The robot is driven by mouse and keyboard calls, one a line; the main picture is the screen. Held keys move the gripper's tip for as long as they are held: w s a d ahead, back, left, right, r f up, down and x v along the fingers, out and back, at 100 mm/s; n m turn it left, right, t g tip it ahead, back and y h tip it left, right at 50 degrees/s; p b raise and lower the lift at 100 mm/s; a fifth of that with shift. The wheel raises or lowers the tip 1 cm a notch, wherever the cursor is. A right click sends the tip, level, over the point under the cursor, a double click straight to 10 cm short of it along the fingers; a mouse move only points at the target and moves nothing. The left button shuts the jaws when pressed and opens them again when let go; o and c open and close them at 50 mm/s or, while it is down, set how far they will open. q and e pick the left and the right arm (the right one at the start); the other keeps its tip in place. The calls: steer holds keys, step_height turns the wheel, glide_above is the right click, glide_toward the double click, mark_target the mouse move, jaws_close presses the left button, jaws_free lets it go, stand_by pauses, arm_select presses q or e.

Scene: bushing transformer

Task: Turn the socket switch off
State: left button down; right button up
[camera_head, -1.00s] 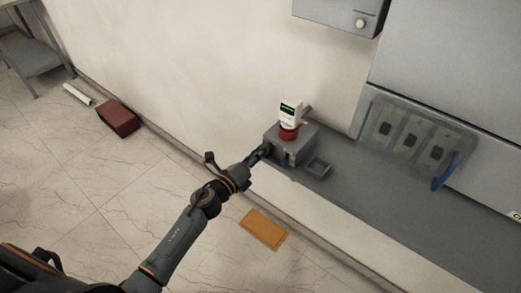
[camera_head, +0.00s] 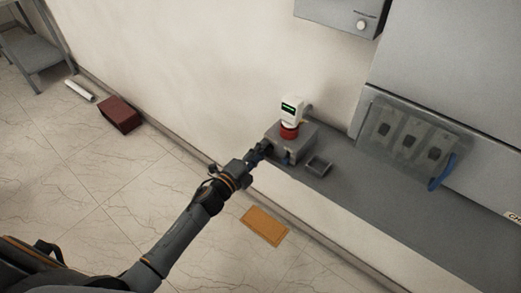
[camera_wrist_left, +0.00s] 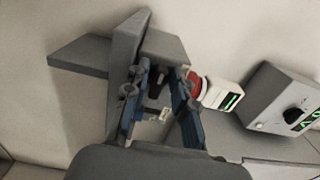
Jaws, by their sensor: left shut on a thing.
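The grey socket box (camera_head: 298,148) stands on the grey ledge against the wall. My left gripper (camera_head: 264,147) is at the left side of the box. In the left wrist view, its blue fingers (camera_wrist_left: 162,82) are on either side of a small dark switch knob (camera_wrist_left: 157,86) on the box (camera_wrist_left: 150,42), shut on it. The fingers partly hide the knob, so its angle is unclear. My right gripper is not in view.
A small grey tray (camera_head: 319,167) lies right of the box. A clear-covered panel (camera_head: 408,138) with a blue handle (camera_head: 443,172) is farther right. An orange board (camera_head: 264,226) and a dark red box (camera_head: 120,115) lie on the floor. The right ledge is clear.

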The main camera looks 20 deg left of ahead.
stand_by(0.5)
arm_select(q)
steer(key=c, duration=1.4)
jaws_free()
steer(key=shift+o, duration=0.2)
